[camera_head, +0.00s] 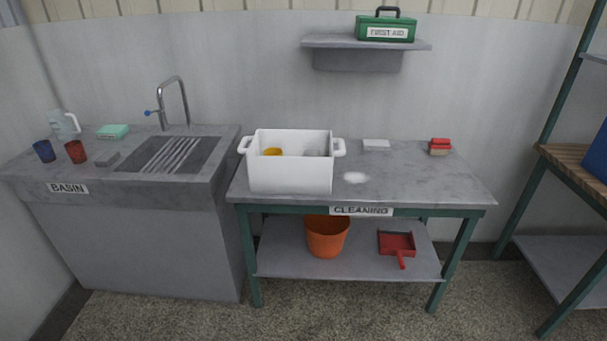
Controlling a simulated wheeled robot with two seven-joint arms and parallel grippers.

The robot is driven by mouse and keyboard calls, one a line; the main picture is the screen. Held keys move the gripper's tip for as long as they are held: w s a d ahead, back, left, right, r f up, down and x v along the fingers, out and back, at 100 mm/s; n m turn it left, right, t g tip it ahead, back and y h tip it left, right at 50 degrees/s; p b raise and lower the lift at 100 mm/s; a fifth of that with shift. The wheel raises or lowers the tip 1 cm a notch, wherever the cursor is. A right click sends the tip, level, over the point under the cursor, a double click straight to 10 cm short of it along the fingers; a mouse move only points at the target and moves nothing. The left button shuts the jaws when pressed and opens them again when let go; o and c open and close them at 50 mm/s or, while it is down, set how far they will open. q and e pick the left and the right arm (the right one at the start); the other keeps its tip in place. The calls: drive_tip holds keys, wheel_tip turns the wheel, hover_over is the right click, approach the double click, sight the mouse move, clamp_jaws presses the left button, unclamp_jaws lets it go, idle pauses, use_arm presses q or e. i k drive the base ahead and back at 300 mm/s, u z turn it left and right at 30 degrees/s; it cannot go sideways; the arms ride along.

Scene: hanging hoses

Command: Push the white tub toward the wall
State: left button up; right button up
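The white tub (291,173) stands upright near the front left of the cleaning table (420,179). It is an open box with a handle at each side. A yellow thing (272,152) shows inside it; the rest of its contents is hard to tell. The wall (260,75) is behind the table, with a strip of tabletop between it and the tub. Neither of my grippers is in view.
A white patch (356,178) lies right of the tub. A pale block (376,145) and a red-topped brush or sponge (439,146) are farther back. The basin (205,165) adjoins on the left. A shelf (366,43) with a first aid box (386,27) hangs above.

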sight(291, 173)
drive_tip(key=u, duration=0.7)
drive_tip(key=i, duration=1.25)
drive_tip(key=z, duration=0.15)
